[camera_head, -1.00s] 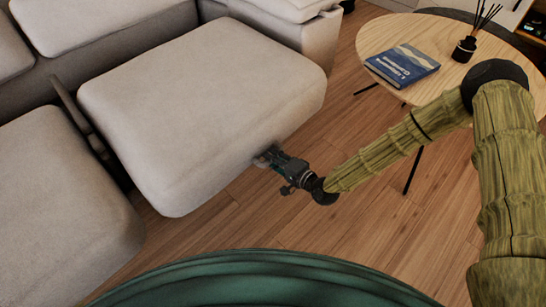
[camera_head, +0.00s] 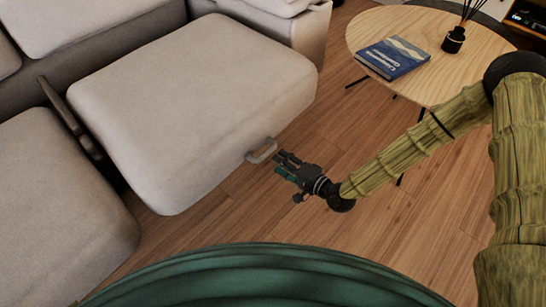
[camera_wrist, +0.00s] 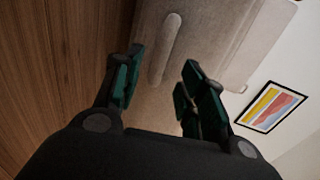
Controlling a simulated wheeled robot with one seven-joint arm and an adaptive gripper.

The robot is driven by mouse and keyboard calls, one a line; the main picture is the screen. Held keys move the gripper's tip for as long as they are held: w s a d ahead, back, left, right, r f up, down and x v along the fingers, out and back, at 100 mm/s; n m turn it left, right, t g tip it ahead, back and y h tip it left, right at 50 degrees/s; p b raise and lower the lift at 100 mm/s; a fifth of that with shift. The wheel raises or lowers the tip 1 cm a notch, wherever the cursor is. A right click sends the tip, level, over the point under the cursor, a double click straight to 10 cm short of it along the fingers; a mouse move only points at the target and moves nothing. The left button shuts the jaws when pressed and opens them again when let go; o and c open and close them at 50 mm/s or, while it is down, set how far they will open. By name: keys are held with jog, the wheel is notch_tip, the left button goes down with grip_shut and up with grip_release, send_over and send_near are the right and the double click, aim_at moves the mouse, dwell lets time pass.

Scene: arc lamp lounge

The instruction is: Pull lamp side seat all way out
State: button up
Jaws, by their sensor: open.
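The light grey seat (camera_head: 195,95) juts out from the sofa, ahead of the seat on its left. A small grey pull handle (camera_head: 262,151) is fixed on its front face near the right corner. My gripper (camera_head: 283,165) is open and empty, just in front of the handle with a small gap. In the wrist view the seat's front (camera_wrist: 205,45) lies ahead, and the handle (camera_wrist: 164,50) shows beyond the open fingers (camera_wrist: 160,85). No lamp can be made out.
The other seat (camera_head: 60,215) sits further back on the left, with a dark gap between. A round wooden table (camera_head: 440,75) with a blue book (camera_head: 393,57) and a reed diffuser (camera_head: 454,38) stands at right. Wood floor (camera_head: 250,210) is clear before the seat.

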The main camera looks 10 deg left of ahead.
jog(key=shift+v, duration=2.35)
jog(key=s+d+f+n+g+h, duration=0.2)
jog(key=s+d+f+g+h, duration=0.15)
jog(key=s+f, duration=0.3)
jog(key=s+d+f+n+g+h, duration=0.25)
jog(key=s+d+f, duration=0.2)
jog(key=s, duration=0.35)
jog(key=s+d+n+g+h+p, duration=0.25)
jog(key=s+d+h, duration=0.45)
jog(key=s+d, duration=0.7)
notch_tip(320, 180, up, 38)
jog(key=p, duration=3.7)
jog(key=shift+d+g, duration=0.3)
jog(key=shift+g, duration=0.05)
jog(key=shift+s+f, duration=0.1)
jog(key=shift+c, duration=0.6)
